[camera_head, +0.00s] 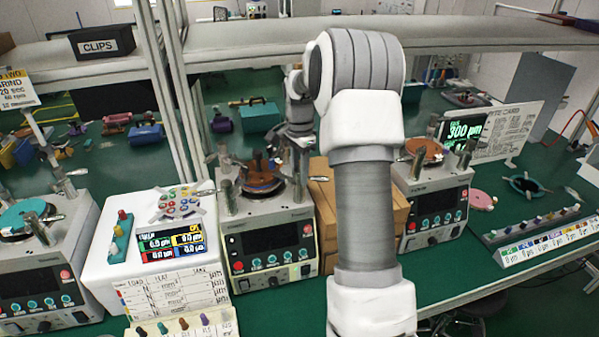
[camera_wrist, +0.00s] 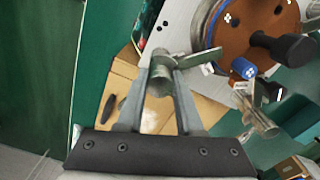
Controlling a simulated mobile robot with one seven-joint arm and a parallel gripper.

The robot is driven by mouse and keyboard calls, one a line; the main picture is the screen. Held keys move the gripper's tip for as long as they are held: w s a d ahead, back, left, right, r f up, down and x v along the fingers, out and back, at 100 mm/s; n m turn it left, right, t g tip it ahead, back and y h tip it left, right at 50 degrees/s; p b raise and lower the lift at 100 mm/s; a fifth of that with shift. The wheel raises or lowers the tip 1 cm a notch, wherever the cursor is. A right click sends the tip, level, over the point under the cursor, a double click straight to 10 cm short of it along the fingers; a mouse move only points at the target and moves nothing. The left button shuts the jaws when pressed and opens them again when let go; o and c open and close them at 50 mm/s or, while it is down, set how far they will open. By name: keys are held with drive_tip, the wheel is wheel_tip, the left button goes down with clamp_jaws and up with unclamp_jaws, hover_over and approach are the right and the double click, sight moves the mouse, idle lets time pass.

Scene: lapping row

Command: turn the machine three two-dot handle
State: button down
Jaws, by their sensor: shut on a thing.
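The machine (camera_head: 270,242) below my gripper is a grey box with a dark screen, a red button and several teal knobs. On its top is a brown round plate (camera_head: 262,186), which also shows in the wrist view (camera_wrist: 220,45). My gripper (camera_wrist: 162,72) is shut on a grey metal handle (camera_wrist: 158,82), a short round post with a flat lever (camera_wrist: 198,59) reaching right, beside the plate. In the head view my gripper (camera_head: 299,150) is at the right side of the machine's top. I cannot make out the dots on the held handle or the machine's number.
A blue cylinder (camera_wrist: 243,68) and black knobs (camera_wrist: 285,45) sit on the plate. A cardboard box (camera_head: 328,205) stands right of the machine, partly behind my arm. Another machine (camera_head: 436,205) stands further right, and a white box (camera_head: 150,255) stands left. A shelf (camera_head: 480,33) runs above.

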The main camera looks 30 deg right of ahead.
sight(299, 170)
drive_tip(key=n, duration=0.4)
drive_tip(key=shift+r+n, duration=0.15)
drive_tip(key=shift+n, duration=0.25)
drive_tip(key=shift+d, duration=0.1)
drive_tip(key=c, duration=0.8)
unclamp_jaws()
drive_tip(key=shift+c, duration=0.2)
wheel_tip(299, 170, up, 17)
drive_tip(key=shift+r, duration=0.2)
